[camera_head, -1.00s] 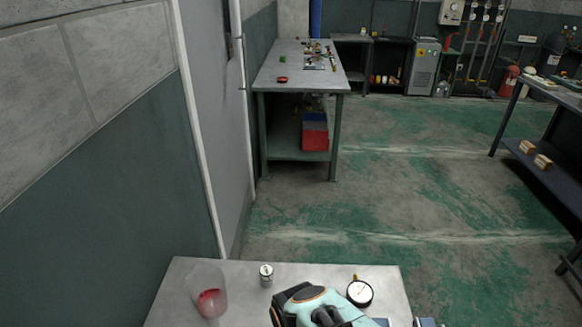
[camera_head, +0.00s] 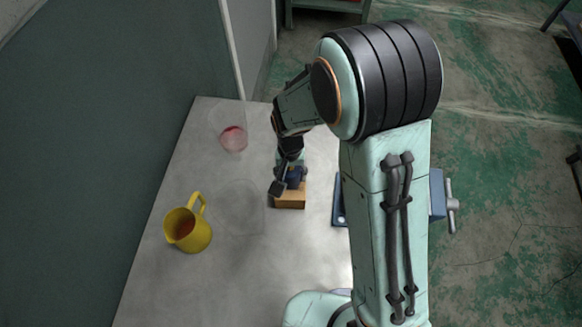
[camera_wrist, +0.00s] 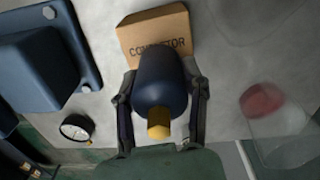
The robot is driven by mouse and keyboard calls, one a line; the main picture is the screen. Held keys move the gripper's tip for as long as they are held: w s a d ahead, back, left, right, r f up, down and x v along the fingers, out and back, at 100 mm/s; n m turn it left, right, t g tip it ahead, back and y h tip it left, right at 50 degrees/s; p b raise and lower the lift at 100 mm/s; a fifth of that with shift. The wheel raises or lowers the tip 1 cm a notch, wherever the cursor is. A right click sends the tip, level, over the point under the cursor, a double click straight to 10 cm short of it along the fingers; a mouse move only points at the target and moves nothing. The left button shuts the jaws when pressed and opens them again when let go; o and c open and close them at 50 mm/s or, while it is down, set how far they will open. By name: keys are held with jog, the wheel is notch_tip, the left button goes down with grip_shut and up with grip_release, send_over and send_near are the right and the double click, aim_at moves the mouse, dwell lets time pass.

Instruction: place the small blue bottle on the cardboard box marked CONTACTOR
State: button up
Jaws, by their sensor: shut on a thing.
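The small blue bottle (camera_wrist: 160,85) with a brass-coloured cap is between the fingers of my gripper (camera_wrist: 160,108), which is shut on it. In the head view the bottle (camera_head: 294,177) is partly hidden by my gripper (camera_head: 288,180). The cardboard box marked CONTACTOR (camera_wrist: 152,32) lies right behind the bottle in the wrist view, its lettering partly covered. In the head view the box (camera_head: 290,202) sits on the grey table below the gripper. The bottle overlaps the box; I cannot tell whether it touches the top.
A clear beaker with red liquid (camera_head: 232,138) stands at the back left, and a yellow jug (camera_head: 187,230) at the front left. A faint clear vessel (camera_head: 241,207) is left of the box. A blue vise (camera_head: 438,193) is at the right. A dial gauge (camera_wrist: 76,130) shows in the wrist view.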

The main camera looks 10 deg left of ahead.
jog(key=o, duration=1.2)
jog(key=shift+f, duration=0.15)
notch_tip(320, 180, up, 12)
jog(key=shift+r, duration=0.25)
jog(key=s+d+r, duration=0.2)
jog(key=s+d, duration=0.4)
jog(key=s, duration=0.2)
jog(key=s+d+r+y, duration=0.1)
jog(key=s+d+r, duration=0.2)
jog(key=s+d, duration=0.4)
jog(key=shift+s+d+m, duration=0.2)
jog(key=shift+s+m, duration=0.1)
jog(key=shift+s, duration=0.4)
